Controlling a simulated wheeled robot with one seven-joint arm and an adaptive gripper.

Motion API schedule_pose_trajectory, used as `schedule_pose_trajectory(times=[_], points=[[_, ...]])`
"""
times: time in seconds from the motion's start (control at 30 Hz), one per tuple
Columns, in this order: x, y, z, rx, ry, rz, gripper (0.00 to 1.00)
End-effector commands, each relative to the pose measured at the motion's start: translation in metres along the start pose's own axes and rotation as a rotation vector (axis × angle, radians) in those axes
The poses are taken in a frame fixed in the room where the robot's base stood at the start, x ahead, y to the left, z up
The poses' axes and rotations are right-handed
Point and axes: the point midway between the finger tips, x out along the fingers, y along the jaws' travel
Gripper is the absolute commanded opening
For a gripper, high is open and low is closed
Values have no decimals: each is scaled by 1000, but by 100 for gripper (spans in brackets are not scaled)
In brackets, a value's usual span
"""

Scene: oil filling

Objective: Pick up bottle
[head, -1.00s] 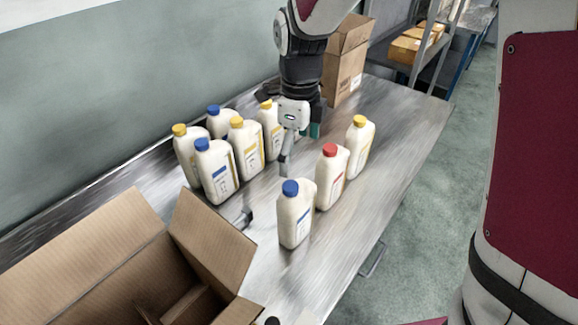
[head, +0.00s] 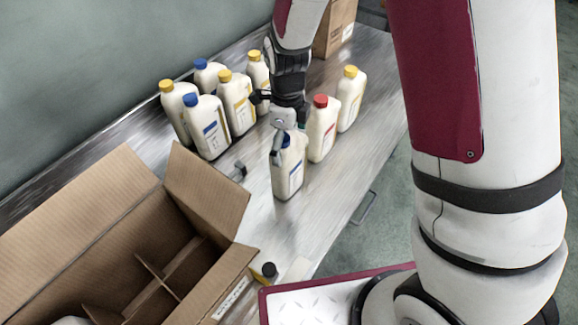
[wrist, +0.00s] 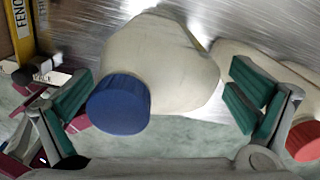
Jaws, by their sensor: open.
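A white bottle with a blue cap (head: 287,172) stands upright at the front of the metal table. The fingers are open, with gaps on both sides of the cap. A red-capped bottle (head: 322,130) stands just behind to the right; its cap also shows at the wrist view's right edge (wrist: 304,140).
A yellow-capped bottle (head: 351,100) stands behind the red-capped one. Several blue- and yellow-capped bottles (head: 207,126) cluster at the left. An open cardboard box (head: 215,205) with dividers is at front left, and another box (head: 333,28) at the back. A small dark item (head: 238,170) lies mid-table.

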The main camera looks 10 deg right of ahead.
Motion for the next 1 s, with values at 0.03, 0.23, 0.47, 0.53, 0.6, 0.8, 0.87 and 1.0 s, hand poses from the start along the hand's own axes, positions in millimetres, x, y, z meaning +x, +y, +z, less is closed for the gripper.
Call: schedule_pose_trajectory(times=[0.03, 0.23, 0.47, 0.53, 0.6, 0.8, 0.87, 1.0], points=[[6, 0, -1, 1, 2, 2, 100], [11, 0, 0, 1, -1, 0, 100], [11, 0, 0, 0, -1, 0, 75], [11, 0, 0, 0, -1, 0, 59], [11, 0, 0, 0, -1, 0, 43], [10, -1, 0, 0, -3, -2, 43], [9, -1, 1, 0, -3, -2, 43], [4, -1, 1, 0, -4, -4, 43]])
